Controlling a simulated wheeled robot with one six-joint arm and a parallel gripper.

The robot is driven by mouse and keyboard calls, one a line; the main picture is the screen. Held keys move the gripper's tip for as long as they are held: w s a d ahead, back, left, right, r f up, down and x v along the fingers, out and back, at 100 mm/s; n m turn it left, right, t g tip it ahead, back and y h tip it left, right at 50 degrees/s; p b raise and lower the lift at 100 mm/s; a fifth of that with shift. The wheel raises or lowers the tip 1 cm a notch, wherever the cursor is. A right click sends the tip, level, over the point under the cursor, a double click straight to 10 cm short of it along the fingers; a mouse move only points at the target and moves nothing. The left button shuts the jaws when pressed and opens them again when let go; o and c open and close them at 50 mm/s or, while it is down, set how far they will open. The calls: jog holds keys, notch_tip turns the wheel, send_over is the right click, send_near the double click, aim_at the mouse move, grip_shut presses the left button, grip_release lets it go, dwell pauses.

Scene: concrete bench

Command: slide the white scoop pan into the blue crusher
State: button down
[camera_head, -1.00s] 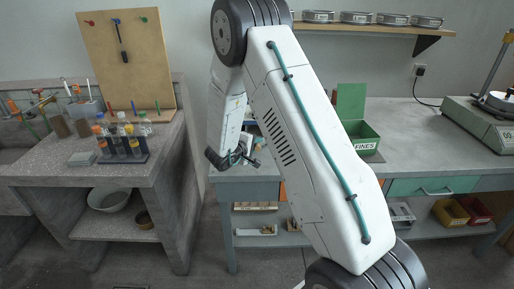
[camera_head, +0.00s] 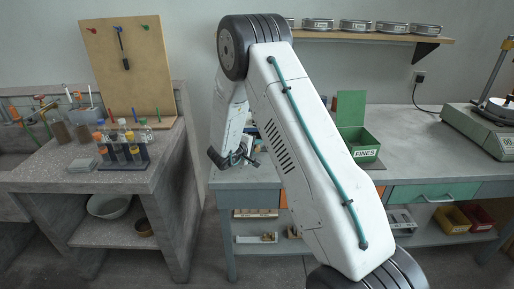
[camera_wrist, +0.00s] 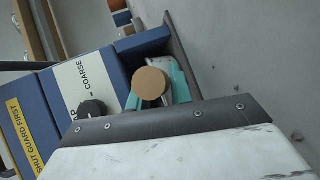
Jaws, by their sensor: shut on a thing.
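The blue crusher (camera_wrist: 50,118) fills the left of the wrist view, with a yellow label reading "SHUT GUARD FIRST", a white "COARSE" label and a black knob (camera_wrist: 92,110). My gripper (camera_wrist: 152,92) has teal fingers shut around a round tan handle end, which I take to be the white scoop pan's handle (camera_wrist: 150,84). The pan's body is mostly hidden, and I cannot tell how far it sits in the crusher. In the head view my gripper (camera_head: 240,157) is small, over the grey bench's left end; my arm largely hides the crusher there.
A green FINES box (camera_head: 364,150) stands on the bench right of my arm. A rack of bottles (camera_head: 124,155) and a pegboard (camera_head: 128,75) are on the concrete bench at left. Open bench lies between box and balance.

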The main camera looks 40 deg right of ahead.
jog(key=c, duration=1.2)
grip_release()
jog(key=shift+o, duration=0.2)
jog(key=v, duration=0.8)
